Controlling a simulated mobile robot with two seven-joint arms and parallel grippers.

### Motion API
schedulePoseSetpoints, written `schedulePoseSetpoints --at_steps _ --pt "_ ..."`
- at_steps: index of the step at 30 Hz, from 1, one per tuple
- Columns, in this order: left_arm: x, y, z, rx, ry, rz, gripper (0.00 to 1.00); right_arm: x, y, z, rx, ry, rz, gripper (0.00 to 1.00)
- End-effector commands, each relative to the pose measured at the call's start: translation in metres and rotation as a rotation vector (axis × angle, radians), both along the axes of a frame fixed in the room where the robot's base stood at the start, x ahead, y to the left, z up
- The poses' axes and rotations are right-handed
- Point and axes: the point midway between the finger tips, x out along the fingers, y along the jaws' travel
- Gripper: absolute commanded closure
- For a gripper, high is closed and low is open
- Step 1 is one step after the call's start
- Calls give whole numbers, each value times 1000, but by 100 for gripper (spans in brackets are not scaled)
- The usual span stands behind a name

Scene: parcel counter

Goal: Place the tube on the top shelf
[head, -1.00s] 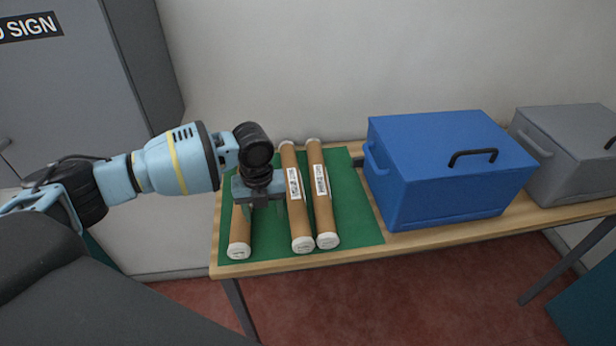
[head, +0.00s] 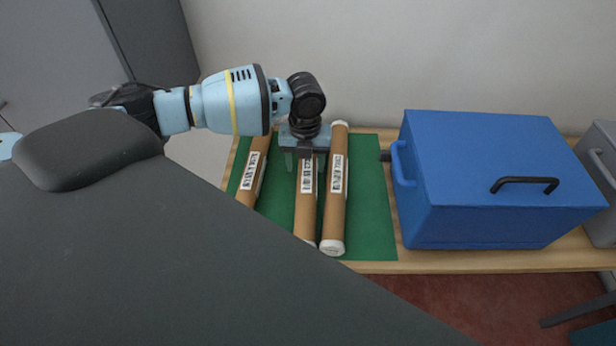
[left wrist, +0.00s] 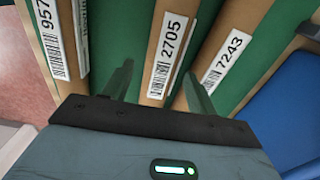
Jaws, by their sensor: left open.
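Three brown cardboard tubes with white end caps and white labels lie side by side on a green mat (head: 374,220). They are the left tube (head: 254,170), the middle tube (head: 305,215) and the right tube (head: 334,215). In the left wrist view the labels show 957 with the rest cut off on the left tube (left wrist: 50,35), 2705 on the middle tube (left wrist: 167,50) and 7243 on the right tube (left wrist: 222,62). My left gripper (head: 306,163) is open over the middle tube, its fingers (left wrist: 160,75) appearing either side of it. Contact cannot be told. My right gripper is out of view.
The wooden table (head: 470,262) runs along a plain wall. A grey cabinet (head: 60,50) stands at the left. A large dark shape covers the lower left.

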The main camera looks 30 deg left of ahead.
Motion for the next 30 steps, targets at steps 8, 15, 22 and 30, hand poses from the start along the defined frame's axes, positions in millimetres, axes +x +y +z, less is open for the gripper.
schedulePoseSetpoints --at_steps 8,15,22,30 --pt "0 0 -13 1 0 0 42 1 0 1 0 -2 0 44" --pt "2 -2 -46 1 1 1 42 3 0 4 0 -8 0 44" --pt "2 -2 -60 1 -1 2 42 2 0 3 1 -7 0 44" --pt "2 -2 -60 1 -1 1 54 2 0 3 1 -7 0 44"
